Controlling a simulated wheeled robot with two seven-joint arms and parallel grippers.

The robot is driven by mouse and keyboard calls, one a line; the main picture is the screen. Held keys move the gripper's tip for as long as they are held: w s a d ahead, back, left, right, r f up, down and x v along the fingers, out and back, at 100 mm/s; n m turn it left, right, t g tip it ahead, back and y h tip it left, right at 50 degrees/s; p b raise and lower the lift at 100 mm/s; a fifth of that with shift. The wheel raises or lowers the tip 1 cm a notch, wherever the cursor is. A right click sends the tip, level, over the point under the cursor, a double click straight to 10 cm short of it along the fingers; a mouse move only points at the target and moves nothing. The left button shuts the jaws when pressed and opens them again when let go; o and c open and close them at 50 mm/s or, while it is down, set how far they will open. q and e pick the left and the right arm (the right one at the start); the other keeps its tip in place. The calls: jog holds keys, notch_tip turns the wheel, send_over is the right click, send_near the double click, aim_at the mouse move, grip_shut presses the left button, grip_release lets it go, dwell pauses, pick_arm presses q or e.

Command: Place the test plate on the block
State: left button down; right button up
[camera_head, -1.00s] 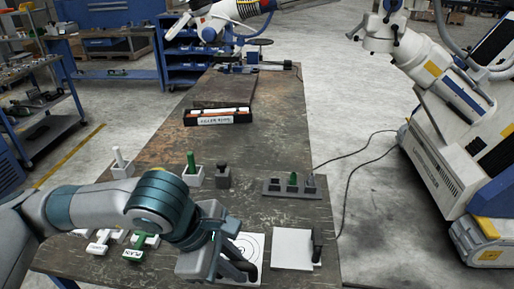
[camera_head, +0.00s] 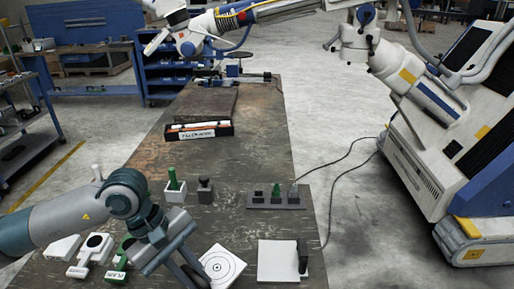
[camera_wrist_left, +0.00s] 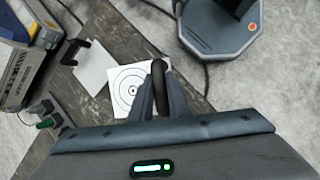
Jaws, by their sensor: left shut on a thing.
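The test plate (camera_head: 222,266) is a white square with printed concentric circles near the table's front, turned at an angle. It also shows in the left wrist view (camera_wrist_left: 129,90). My left gripper (camera_head: 197,277) is at its left edge. In the left wrist view the fingers (camera_wrist_left: 158,98) are shut on a dark rounded piece (camera_wrist_left: 158,72) at the plate's edge, which looks like its handle. I cannot tell how far the plate is off the table. The likely block is a white square (camera_head: 277,262) just to the right, with a black upright piece (camera_head: 303,257) on its right edge. My right gripper is out of view.
A dark rack (camera_head: 275,200) with a green piece stands behind the white square. Small holders with green (camera_head: 175,191) and dark (camera_head: 205,191) pegs stand to the left. White and green pieces (camera_head: 93,255) lie at front left. A black tray (camera_head: 198,132) sits farther back.

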pick_arm(q)
jog(key=w+a+m+g+y, duration=0.1)
jog(key=a+m+g+y, duration=0.1)
jog(key=a+m, duration=0.5)
jog(key=shift+w+a+f+m+g, duration=0.3)
jog(key=shift+m+g, duration=0.3)
jog(key=shift+m, duration=0.6)
dwell(0.5)
jog(key=shift+a+x, duration=0.15)
jog(key=shift+x, duration=0.55)
jog(key=shift+a+x, duration=0.2)
jog(key=shift+x, duration=0.55)
jog(key=shift+s+d+f, duration=0.1)
jog(key=shift+s, duration=0.05)
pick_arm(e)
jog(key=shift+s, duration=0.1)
